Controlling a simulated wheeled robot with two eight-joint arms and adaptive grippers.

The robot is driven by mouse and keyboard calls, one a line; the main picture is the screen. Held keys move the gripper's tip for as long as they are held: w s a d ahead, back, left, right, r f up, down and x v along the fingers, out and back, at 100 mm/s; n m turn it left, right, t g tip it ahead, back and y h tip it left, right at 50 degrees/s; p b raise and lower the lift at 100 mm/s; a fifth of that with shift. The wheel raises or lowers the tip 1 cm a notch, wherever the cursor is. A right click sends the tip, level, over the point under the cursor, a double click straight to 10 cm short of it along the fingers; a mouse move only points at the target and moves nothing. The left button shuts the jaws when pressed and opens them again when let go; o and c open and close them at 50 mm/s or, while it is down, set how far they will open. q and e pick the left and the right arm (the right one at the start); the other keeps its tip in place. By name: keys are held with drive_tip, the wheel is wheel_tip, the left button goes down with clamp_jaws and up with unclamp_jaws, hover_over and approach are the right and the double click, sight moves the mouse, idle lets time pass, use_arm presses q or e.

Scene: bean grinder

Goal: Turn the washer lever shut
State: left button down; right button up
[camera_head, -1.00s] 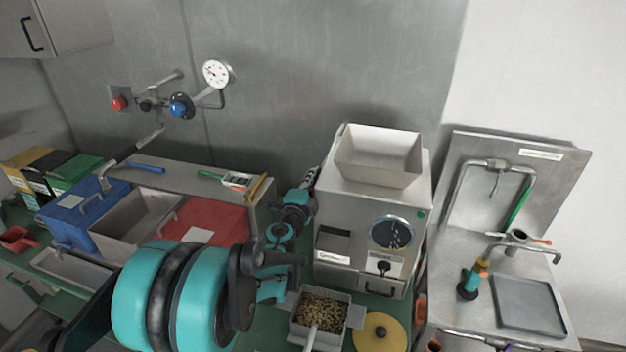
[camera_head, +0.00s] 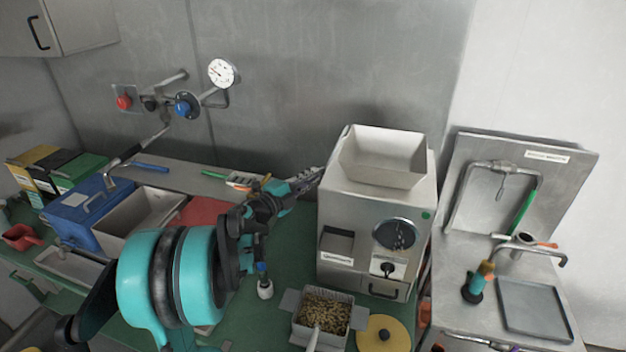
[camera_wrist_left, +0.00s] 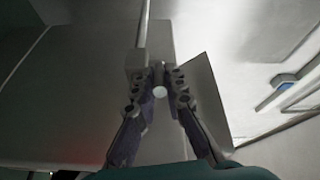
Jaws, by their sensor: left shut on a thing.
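My left gripper (camera_head: 312,180) is at the left side of the metal grinder (camera_head: 350,238), level with its upper body. In the left wrist view its fingers (camera_wrist_left: 160,82) come together on a small pale round piece (camera_wrist_left: 160,92). A thin rod and block stand just beyond the fingers, before a grey panel. I cannot tell whether the held piece is the washer lever. At the right, an orange-handled lever (camera_head: 545,245) sits beside the tap (camera_head: 535,253) of the wash station, far from my gripper. My right gripper is not in view.
A white hopper (camera_head: 382,157) tops the grinder. A bean-filled box (camera_head: 296,331) and a yellow lid (camera_head: 381,335) lie in front. Blue box (camera_head: 78,208) and red lid stand left. A small white bottle (camera_head: 265,288) stands on the green bench. Wall valves (camera_head: 185,105) are behind.

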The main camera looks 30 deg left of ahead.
use_arm(q)
drive_tip(key=shift+w+a+m+h, duration=0.1)
drive_tip(key=shift+a+m+h, duration=0.2)
drive_tip(key=shift+m+h, duration=0.45)
drive_tip(key=shift+g+h, duration=0.25)
drive_tip(key=shift+g, duration=0.05)
drive_tip(key=c, duration=1.6)
unclamp_jaws()
drive_tip(key=shift+o, duration=0.2)
drive_tip(key=v, duration=1.2)
